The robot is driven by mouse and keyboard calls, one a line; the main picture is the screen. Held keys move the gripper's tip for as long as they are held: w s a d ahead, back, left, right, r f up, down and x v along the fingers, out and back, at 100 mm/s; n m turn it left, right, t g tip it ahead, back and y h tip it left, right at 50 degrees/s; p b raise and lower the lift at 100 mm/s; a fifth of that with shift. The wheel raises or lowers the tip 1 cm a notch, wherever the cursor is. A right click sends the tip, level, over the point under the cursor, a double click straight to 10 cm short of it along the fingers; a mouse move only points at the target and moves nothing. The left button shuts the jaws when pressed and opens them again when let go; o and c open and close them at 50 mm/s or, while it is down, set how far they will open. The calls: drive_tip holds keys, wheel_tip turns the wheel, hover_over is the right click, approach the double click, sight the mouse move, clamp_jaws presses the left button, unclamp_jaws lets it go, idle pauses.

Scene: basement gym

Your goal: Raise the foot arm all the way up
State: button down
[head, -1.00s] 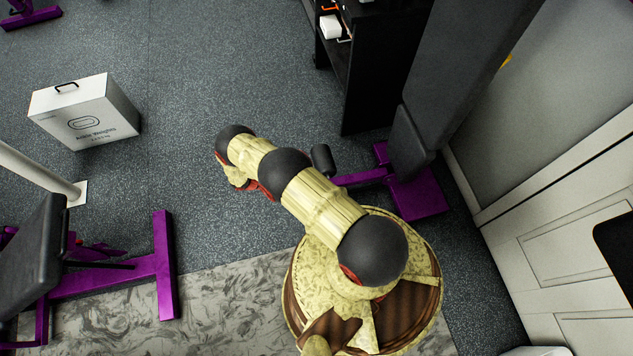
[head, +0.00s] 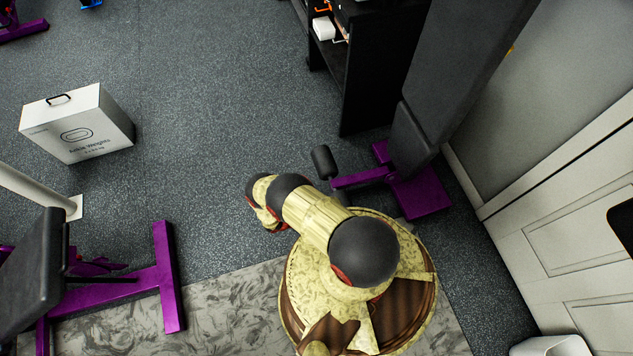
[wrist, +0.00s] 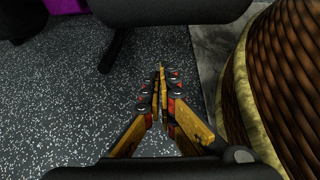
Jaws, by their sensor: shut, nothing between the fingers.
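The foot arm is a purple bar (head: 362,178) with a black roller (head: 322,162) at its end. In the head view it sticks out low to the left from a purple bench frame (head: 420,195). My arm's end is bent down beside my base, to the left of and nearer than the roller. In the wrist view my gripper (wrist: 161,70) has its fingers together, with nothing between them, above the grey floor. A dark padded shape (wrist: 170,10) spans the top of that view, apart from the fingertips; I cannot tell if it is the roller.
A black bench pad (head: 410,138) and a tall backrest (head: 450,70) stand at the right by the wall. A black shelf (head: 380,75) is behind. A white box (head: 80,130) and another purple bench (head: 165,275) are left. The floor between is clear.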

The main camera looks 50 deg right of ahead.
drive_tip(key=shift+s+d+r+b, duration=0.15)
drive_tip(key=shift+s+d+r, duration=0.2)
drive_tip(key=shift+d, duration=0.25)
drive_tip(key=shift+s+d+r+b, duration=0.1)
drive_tip(key=shift+s+d+r, duration=0.2)
drive_tip(key=shift+d, duration=0.3)
drive_tip(key=shift+s+d+r+b, duration=0.15)
drive_tip(key=shift+s+d+r, duration=0.2)
drive_tip(key=shift+d, duration=0.25)
drive_tip(key=shift+r, duration=0.1)
